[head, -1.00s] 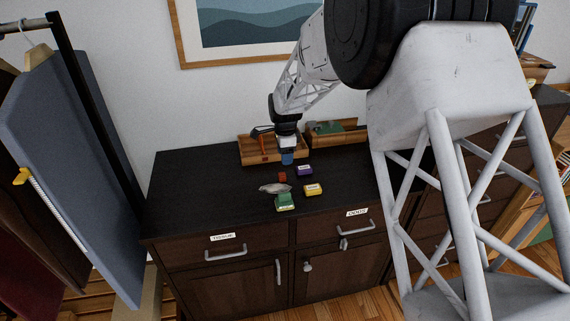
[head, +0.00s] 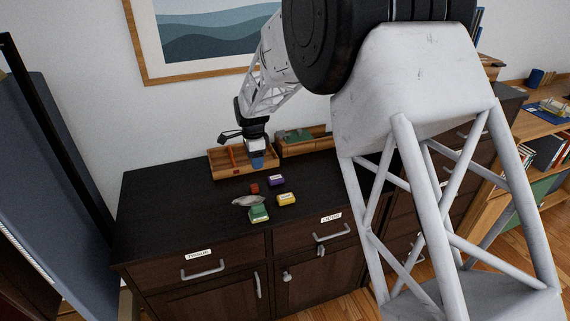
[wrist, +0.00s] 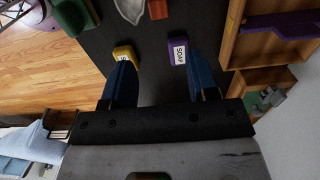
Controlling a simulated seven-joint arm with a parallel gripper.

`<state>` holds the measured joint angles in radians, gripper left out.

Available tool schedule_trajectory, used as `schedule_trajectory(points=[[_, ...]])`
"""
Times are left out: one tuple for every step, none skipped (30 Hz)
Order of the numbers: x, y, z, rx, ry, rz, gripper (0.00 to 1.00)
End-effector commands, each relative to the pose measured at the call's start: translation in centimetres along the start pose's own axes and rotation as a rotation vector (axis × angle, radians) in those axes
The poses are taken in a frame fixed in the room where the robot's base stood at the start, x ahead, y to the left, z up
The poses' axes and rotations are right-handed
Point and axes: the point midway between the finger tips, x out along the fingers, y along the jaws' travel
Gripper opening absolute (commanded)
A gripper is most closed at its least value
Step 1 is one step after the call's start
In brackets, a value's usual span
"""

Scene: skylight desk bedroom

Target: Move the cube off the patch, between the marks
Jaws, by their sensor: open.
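A small red cube (head: 254,188) sits on the dark cabinet top; it also shows at the top of the wrist view (wrist: 158,9). Close to it are a purple block labelled SOAP (head: 276,180), a yellow labelled block (head: 286,199), a green block (head: 259,214) and a grey crumpled-looking piece (head: 247,201). My gripper (head: 257,164) is above the cabinet top, behind the red cube in the head view. In the wrist view its blue fingers (wrist: 158,68) are apart with nothing between them. I cannot make out a patch under the cube.
A wooden tray with dividers (head: 226,172) stands at the back of the cabinet top, near my gripper. A second wooden tray (head: 305,149) stands to its right. The left part of the cabinet top (head: 165,195) is clear. Labelled drawers are in front below.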

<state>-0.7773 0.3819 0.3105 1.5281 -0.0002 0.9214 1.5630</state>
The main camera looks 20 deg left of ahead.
Motion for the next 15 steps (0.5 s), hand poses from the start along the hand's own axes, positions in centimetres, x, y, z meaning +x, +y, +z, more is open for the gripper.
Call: schedule_trajectory(points=[[0.0, 0.0, 0.0, 0.0, 0.0, 0.0, 0.54], [0.0, 0.0, 0.0, 0.0, 0.0, 0.0, 0.54], [0.0, 0.0, 0.0, 0.0, 0.0, 0.0, 0.54], [0.0, 0.0, 0.0, 0.0, 0.0, 0.0, 0.54], [0.0, 0.0, 0.0, 0.0, 0.0, 0.0, 0.54], [0.0, 0.0, 0.0, 0.0, 0.0, 0.0, 0.54], [0.0, 0.0, 0.0, 0.0, 0.0, 0.0, 0.54], [0.0, 0.0, 0.0, 0.0, 0.0, 0.0, 0.54], [0.0, 0.0, 0.0, 0.0, 0.0, 0.0, 0.54], [-0.1, 0.1, -0.1, -0.001, 0.0, -0.001, 0.54], [-0.2, 0.1, -0.2, -0.001, 0.0, -0.001, 0.54], [-0.3, 0.2, -0.4, -0.003, 0.0, -0.002, 0.54], [-0.5, 0.4, -0.6, -0.004, 0.0, -0.003, 0.54], [-0.7, 0.5, -0.8, -0.006, 0.0, -0.004, 0.54], [-1.1, 0.8, -1.2, -0.01, 0.0, -0.006, 0.54]])
